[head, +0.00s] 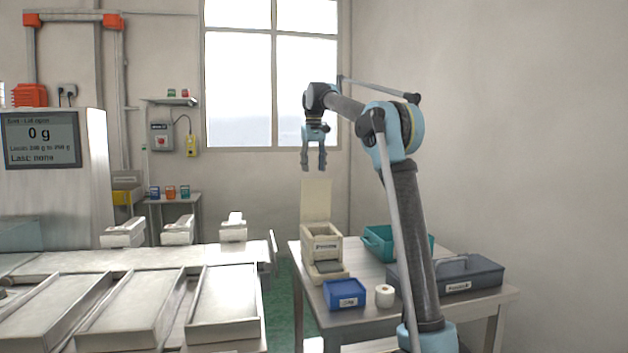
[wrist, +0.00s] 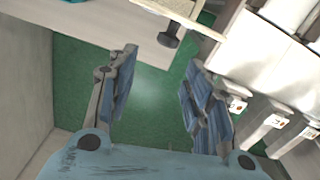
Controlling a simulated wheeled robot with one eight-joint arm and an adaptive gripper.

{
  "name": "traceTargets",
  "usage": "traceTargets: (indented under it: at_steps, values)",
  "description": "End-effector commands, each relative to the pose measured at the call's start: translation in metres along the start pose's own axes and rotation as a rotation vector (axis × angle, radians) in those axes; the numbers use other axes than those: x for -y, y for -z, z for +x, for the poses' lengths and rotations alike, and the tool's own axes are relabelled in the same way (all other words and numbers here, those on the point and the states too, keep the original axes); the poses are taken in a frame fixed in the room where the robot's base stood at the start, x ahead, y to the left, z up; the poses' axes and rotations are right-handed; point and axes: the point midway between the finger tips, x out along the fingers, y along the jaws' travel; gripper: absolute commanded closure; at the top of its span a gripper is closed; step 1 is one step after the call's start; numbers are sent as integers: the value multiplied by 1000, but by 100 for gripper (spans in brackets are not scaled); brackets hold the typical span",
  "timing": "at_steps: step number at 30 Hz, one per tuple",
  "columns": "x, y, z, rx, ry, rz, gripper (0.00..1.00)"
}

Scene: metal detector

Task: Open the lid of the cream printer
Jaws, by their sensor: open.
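The cream printer (head: 323,247) stands on the small table at the left back corner, with a dark label on its front. A flat cream panel (head: 316,198) stands upright from its top; it looks like the lid, raised. My gripper (head: 313,169) points down above the panel's top edge, open and empty, apart from it as far as the head view shows. In the wrist view my gripper (wrist: 158,110) has its fingers spread with green floor between them. A cream part (wrist: 185,10) at the top edge there may belong to the printer.
The table (head: 462,312) also holds a blue bin (head: 344,294), a white roll (head: 385,296), a teal crate (head: 378,242) and a grey toolbox (head: 472,275). A weighing machine with several trays (head: 225,300) stands to the left. A window is behind my gripper.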

Motion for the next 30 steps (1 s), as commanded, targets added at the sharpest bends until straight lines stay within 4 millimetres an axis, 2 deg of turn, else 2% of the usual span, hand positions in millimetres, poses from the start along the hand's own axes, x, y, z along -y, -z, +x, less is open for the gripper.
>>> traceTargets:
  at_steps: [3,8,19,20,24,26,30]
  values:
    - [0,1,-15,0,0,0,54]
    - [-1,0,-27,0,0,0,54]
    - [-1,0,-31,0,0,1,54]
    - [-1,0,-31,0,0,1,56]
    - [-3,-4,-31,-1,-1,4,88]
    - [-6,-10,-31,-3,-1,10,100]
    - [-16,-36,-28,-13,-1,30,100]
